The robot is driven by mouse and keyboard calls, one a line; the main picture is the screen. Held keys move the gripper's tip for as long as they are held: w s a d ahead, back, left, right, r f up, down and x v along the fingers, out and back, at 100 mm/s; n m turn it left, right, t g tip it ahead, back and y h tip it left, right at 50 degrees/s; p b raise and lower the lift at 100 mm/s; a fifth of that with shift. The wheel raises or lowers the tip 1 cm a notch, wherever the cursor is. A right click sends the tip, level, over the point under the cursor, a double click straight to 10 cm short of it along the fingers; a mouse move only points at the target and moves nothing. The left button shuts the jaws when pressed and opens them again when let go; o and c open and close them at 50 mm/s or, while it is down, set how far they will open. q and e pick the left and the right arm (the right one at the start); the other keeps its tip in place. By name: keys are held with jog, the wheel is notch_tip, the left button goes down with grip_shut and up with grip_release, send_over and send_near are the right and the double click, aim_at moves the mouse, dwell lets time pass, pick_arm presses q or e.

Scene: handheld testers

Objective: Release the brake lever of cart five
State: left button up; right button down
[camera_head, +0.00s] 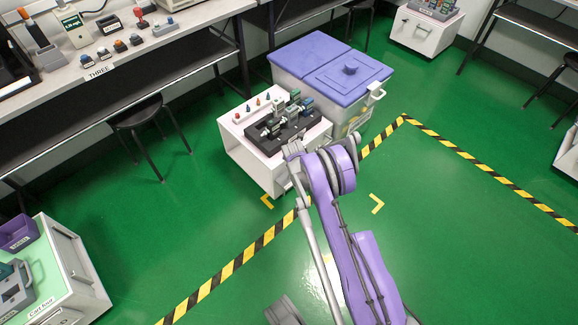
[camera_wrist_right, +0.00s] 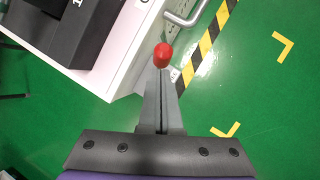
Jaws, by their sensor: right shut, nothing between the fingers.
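A white cart (camera_head: 253,160) stands at the centre of the head view with a black fixture on its top; I can read no number on it. My right arm reaches to its front corner and hides the gripper there. In the right wrist view the cart's pale side (camera_wrist_right: 125,60) is at upper left. A red knob (camera_wrist_right: 163,54), apparently the brake lever's end, shows right at the tips of my right gripper (camera_wrist_right: 160,75). The gripper is shut with nothing between the fingers; I cannot tell whether it touches the knob. My left gripper is not in view.
A grey bin with purple lids (camera_head: 318,60) stands close behind the cart. A bar handle (camera_wrist_right: 188,15) is beside the knob. A cart labelled four (camera_head: 75,270) is at lower left, and a bench (camera_head: 130,55) at upper left. Green floor in front is clear.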

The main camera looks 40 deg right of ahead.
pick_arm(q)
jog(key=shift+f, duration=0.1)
pick_arm(e)
jog(key=shift+d+f, duration=0.1)
jog(key=shift+d, duration=0.45)
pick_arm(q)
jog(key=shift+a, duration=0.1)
pick_arm(e)
jog(key=shift+d, duration=0.15)
